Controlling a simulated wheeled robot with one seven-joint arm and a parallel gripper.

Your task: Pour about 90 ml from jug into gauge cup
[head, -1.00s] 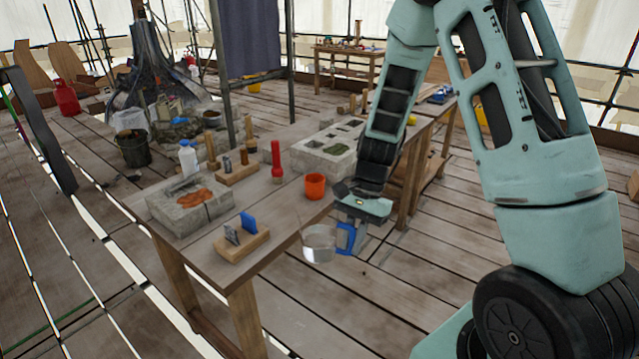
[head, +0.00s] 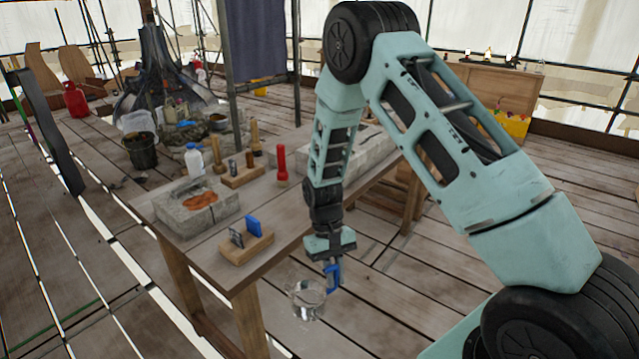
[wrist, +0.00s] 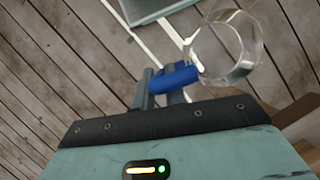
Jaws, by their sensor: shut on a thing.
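My gripper (head: 331,270) is shut on the blue handle of a clear, see-through jug (head: 306,298). The jug hangs over the plank floor, just off the table's near right side. The wrist view shows my gripper's fingers (wrist: 162,88) closed on the handle and the jug's round clear body (wrist: 228,48) beyond them. How much liquid is inside is not clear. The orange cup, which may be the gauge cup, is not visible now; my arm covers the part of the table where it stood.
The wooden table (head: 213,258) holds a concrete block (head: 180,215) with an orange patch, a wooden block with blue and grey pieces (head: 247,240), a red torch (head: 282,163), a white bottle (head: 194,160) and a longer concrete block (head: 362,147).

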